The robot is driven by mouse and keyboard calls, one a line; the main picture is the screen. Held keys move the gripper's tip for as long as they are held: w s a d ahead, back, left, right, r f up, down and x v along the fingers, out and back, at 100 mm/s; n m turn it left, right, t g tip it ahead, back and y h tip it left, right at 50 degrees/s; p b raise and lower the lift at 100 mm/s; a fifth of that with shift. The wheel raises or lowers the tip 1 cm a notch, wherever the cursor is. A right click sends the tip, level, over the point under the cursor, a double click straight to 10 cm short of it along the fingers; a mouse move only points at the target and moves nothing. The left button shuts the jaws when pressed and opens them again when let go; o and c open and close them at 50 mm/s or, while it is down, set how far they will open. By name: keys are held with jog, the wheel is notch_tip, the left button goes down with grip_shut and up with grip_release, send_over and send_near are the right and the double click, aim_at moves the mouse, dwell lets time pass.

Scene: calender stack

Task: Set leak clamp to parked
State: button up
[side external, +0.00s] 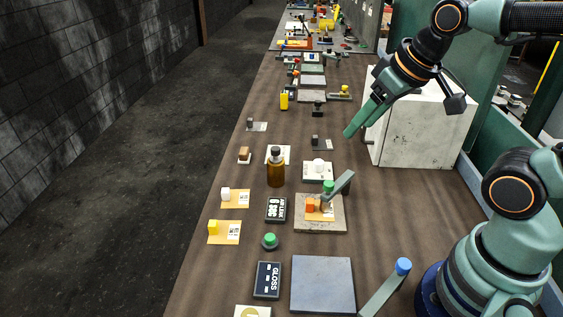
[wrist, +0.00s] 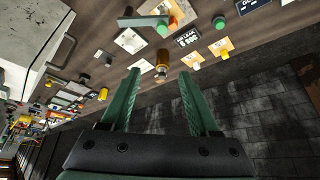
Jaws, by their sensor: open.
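No part is labelled leak clamp. A grey lever (side external: 341,184) stands tilted over a grey plate (side external: 333,224) with an orange block (side external: 310,205) and a green knob (side external: 328,186); I cannot tell its set position. The small display (side external: 276,209) left of it appears to read AIR LEAK. The lever (wrist: 148,20) and orange block (wrist: 172,22) also show at the top of the wrist view. My gripper (side external: 359,127) is open and empty in the air, above and behind the plate. In the wrist view its fingers (wrist: 159,75) are spread wide.
A brown bottle (side external: 276,172) stands left of the plate. A white box (side external: 422,128) stands at the right beneath my arm. A blue-knobbed lever (side external: 390,285), a GLOSS display (side external: 267,280) and a flat grey slab (side external: 322,284) are in front. Several small blocks lie along the left edge.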

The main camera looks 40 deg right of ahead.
dwell(0.6)
jog(key=n+g, duration=0.4)
jog(key=g, duration=0.2)
send_near(329, 183)
jog(key=shift+n, duration=0.3)
notch_tip(329, 183, down, 8)
jog(key=shift+s+f, duration=0.1)
jog(key=shift+f, duration=0.15)
grip_shut()
dwell(1.3)
